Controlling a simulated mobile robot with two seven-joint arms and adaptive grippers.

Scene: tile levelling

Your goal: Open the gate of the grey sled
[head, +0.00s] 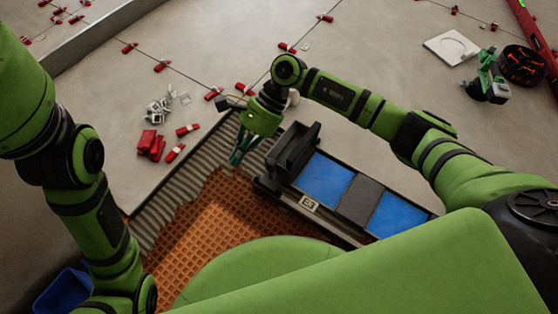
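The grey sled (360,201) lies in the lower middle of the head view, a long dark frame with two blue pads. A dark upright piece (292,150), which looks like its gate, stands at the sled's left end. My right gripper (237,160) hangs to the left of this piece, fingers pointing down, apparently apart from it. Nothing shows between its fingers, but they are too small to tell open from shut. My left arm runs down the left side, and its gripper is not in view.
Red wedges and clips (157,146) lie on the grey tiles at left, beside small pale clips (168,104). Orange ribbed flooring (205,225) lies below. A white plate (452,47), a green tool (487,82) and a black bowl (522,66) are at upper right.

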